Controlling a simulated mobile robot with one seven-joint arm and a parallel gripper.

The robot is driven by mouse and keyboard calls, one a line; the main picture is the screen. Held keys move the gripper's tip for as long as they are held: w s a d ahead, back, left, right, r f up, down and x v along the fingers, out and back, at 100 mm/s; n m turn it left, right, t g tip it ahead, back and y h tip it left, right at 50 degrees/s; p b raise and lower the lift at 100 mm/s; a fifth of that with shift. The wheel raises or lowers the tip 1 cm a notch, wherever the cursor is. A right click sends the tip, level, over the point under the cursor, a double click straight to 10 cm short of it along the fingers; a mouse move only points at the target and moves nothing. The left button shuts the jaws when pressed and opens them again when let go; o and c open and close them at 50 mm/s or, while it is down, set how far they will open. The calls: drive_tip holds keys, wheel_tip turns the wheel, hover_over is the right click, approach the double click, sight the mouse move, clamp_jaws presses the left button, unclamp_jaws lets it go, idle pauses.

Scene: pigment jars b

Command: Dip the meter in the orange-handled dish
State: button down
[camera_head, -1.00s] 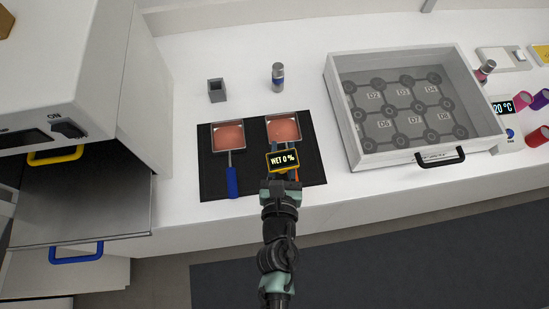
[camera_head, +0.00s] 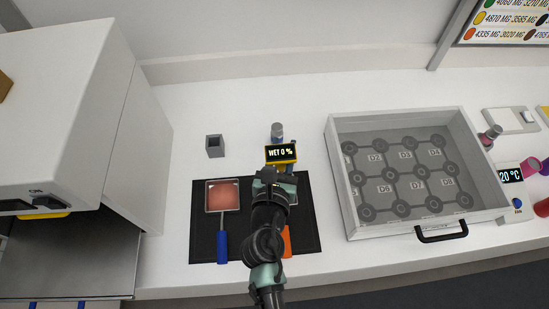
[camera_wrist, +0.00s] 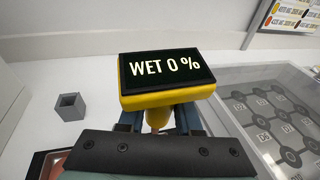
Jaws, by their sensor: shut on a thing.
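My gripper (camera_head: 279,176) is shut on the yellow meter (camera_head: 281,154), whose black screen reads "WET 0 %". The meter also shows in the wrist view (camera_wrist: 165,86), held upright between my fingers. The gripper is over the right part of the black mat. The orange-handled dish is mostly hidden beneath my arm; its orange handle (camera_head: 287,242) shows. Whether the meter's tip touches anything is hidden. The blue-handled dish (camera_head: 222,196) with reddish content lies on the mat to the left.
A clear-topped box (camera_head: 338,130) with numbered places is to the right. A white machine (camera_head: 70,110) is on the left.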

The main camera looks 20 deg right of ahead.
drive_tip(key=shift+s+a+r, duration=0.15)
drive_tip(key=shift+a+r, duration=0.1)
drive_tip(key=shift+d+f, duration=0.1)
drive_tip(key=shift+f, duration=0.05)
drive_tip(key=shift+f+b, duration=4.1)
drive_tip(key=shift+f, duration=0.65)
drive_tip(key=shift+r, duration=0.1)
wheel_tip(320, 180, up, 8)
drive_tip(key=p, duration=0.8)
